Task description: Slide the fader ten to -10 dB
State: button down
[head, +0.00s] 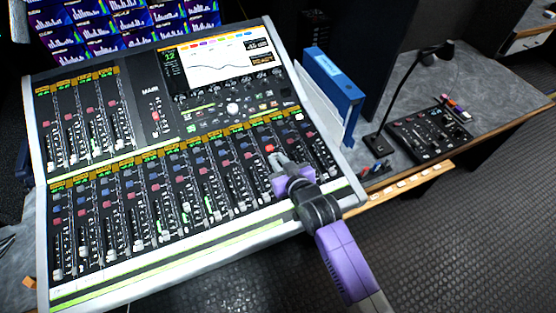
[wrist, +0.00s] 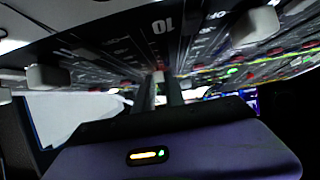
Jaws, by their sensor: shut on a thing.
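The mixing console (head: 160,238) has a lower row of faders, and my arm reaches over its right part. My gripper (head: 277,158) points down onto the lower row. In the wrist view my gripper (wrist: 166,92) has its two dark fingers close together, shut on the fader ten cap (wrist: 158,77), which shows as a small pale piece between them. An upside-down "10" is printed right by it. The cap's dB mark cannot be read. In the head view the gripper hides fader ten.
Neighbouring fader caps stand close on both sides, one left (wrist: 48,77) and one right (wrist: 255,27). The console's screen (head: 228,52) is at the back. A blue binder (head: 333,85) stands right of the console; a gooseneck microphone (head: 405,85) and a small control panel (head: 430,130) are farther right.

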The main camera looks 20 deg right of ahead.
jog(key=s, duration=0.3)
jog(key=s+p, duration=0.1)
jog(key=s, duration=0.1)
jog(key=shift+s+f, duration=0.2)
jog(key=shift+f, duration=0.15)
jog(key=c, duration=1.4)
grip_release()
jog(key=shift+s, duration=0.15)
jog(key=v, duration=0.7)
jog(key=shift+s+r+b, duration=0.15)
jog(key=shift+s+b, duration=0.05)
jog(key=shift+b, duration=0.2)
